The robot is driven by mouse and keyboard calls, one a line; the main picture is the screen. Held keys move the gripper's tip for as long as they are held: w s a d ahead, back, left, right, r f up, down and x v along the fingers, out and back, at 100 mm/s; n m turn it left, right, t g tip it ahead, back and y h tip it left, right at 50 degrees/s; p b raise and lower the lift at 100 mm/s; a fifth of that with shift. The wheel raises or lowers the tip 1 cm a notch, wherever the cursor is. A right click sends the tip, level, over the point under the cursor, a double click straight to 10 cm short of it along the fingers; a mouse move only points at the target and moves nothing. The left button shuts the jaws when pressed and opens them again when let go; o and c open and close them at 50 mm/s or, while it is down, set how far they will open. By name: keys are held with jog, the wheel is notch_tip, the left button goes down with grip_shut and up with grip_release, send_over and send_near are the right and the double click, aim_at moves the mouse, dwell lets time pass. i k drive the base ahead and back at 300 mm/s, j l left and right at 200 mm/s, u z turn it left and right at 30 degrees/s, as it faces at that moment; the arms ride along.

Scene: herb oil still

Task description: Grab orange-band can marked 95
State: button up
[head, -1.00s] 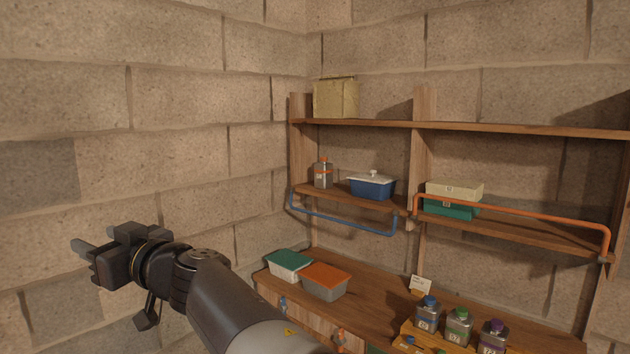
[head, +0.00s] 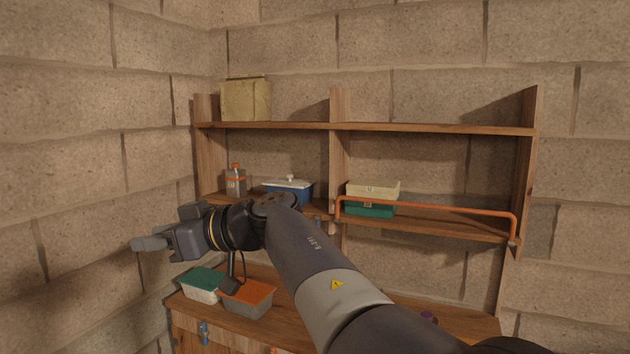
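A grey can with an orange cap and orange band (head: 235,183) stands upright at the left end of the middle shelf. No number can be read on it at this size. My gripper (head: 152,245) is in front of the shelf, lower and to the left of this can, pointing left. Its fingers are seen from the side and partly overlap; they looked spread a second ago. Nothing shows between them. My arm crosses the middle of the view and hides much of the bench top.
A blue tub with a white lid (head: 288,191) stands right of the can. Stacked cream and green boxes (head: 370,207) sit behind an orange rail (head: 430,208). A green-lidded tub (head: 203,284) and an orange-lidded tub (head: 247,296) stand on the bench. A beige box (head: 246,101) is on top.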

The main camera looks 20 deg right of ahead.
aim_at(235, 178)
jog(key=i+j+z, duration=0.2)
jog(key=z, duration=0.25)
jog(key=i+j+z, duration=0.55)
jog(key=j+z, duration=0.3)
jog(key=i+j+z, duration=0.15)
jog(key=j+z, duration=0.3)
jog(key=i+j, duration=0.1)
jog(key=j, duration=0.65)
jog(key=i+j+z, duration=0.15)
jog(key=j, duration=1.4)
jog(key=i+z, duration=0.05)
jog(key=i, duration=0.05)
